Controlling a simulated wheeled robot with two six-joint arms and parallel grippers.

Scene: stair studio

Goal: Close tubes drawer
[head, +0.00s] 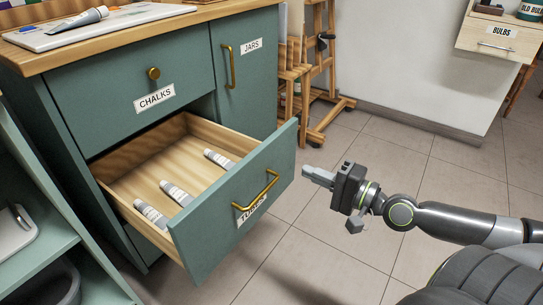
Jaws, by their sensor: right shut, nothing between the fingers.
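The tubes drawer (222,216) is pulled well out of the green cabinet, below the chalks drawer (110,88). Its green front has a brass handle (256,191) and a white label partly hidden by that handle. Three white tubes lie inside: one at the front left (151,213), one beside it (177,194), one further right (218,160). My right gripper (306,171) is shut and empty, just right of the drawer front's right edge, seemingly apart from it. My left gripper is not in view.
The cabinet's wooden top (140,30) holds a white tray with a large tube. A jars door (241,60) is shut. Wooden easels (318,80) stand behind. A bulbs drawer unit (495,40) is at the top right. Open teal shelves (40,230) stand at the left. Tiled floor before the drawer is clear.

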